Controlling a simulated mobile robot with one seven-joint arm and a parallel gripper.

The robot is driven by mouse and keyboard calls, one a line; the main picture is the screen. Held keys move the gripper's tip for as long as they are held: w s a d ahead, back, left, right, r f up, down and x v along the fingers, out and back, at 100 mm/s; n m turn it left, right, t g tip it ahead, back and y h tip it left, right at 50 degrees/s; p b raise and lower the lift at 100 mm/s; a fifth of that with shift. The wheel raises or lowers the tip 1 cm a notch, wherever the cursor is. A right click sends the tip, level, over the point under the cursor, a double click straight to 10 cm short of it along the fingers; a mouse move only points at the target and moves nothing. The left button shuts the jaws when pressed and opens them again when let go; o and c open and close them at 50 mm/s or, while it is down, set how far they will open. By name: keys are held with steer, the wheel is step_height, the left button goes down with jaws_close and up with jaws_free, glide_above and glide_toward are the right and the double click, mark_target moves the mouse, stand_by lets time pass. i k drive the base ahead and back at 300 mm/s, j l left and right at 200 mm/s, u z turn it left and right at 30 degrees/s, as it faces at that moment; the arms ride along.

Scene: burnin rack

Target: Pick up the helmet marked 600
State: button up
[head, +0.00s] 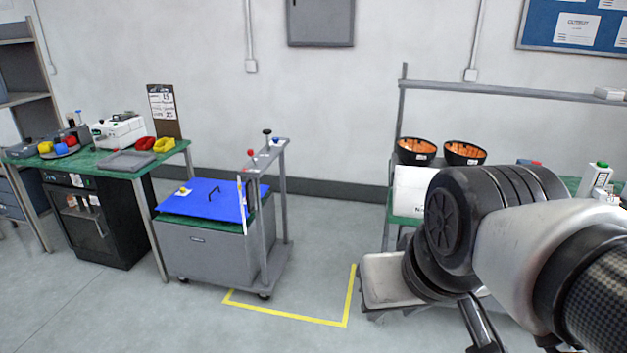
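No helmet marked 600 can be made out in the head view. Two black, bowl-shaped things with orange insides stand side by side on the right-hand bench, a left one (415,151) and a right one (464,153). Each has a small white label, too small to read. I cannot tell whether they are upturned helmets or bins. My arm fills the lower right and hides much of that bench. My gripper is not in view.
A grey cart (215,254) with a blue top (205,197) stands left of a yellow floor marking (285,313). A green bench (98,164) with a grey tray (126,162) and red and yellow items is at left. A low grey platform (385,281) stands beside my arm. The middle floor is clear.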

mark_target(463, 158)
steer(key=z, duration=0.8)
steer(key=i+l, duration=0.15)
steer(key=i, duration=0.35)
steer(key=i+l, duration=0.15)
steer(key=i, duration=0.3)
steer(key=i+l+u, duration=0.1)
steer(key=i, duration=0.4)
steer(key=i+l, duration=0.3)
steer(key=i, duration=0.15)
steer(key=i+l, duration=0.2)
steer(key=i, duration=0.3)
steer(key=i+l+u, duration=0.1)
steer(key=i, duration=0.35)
steer(key=l, duration=0.05)
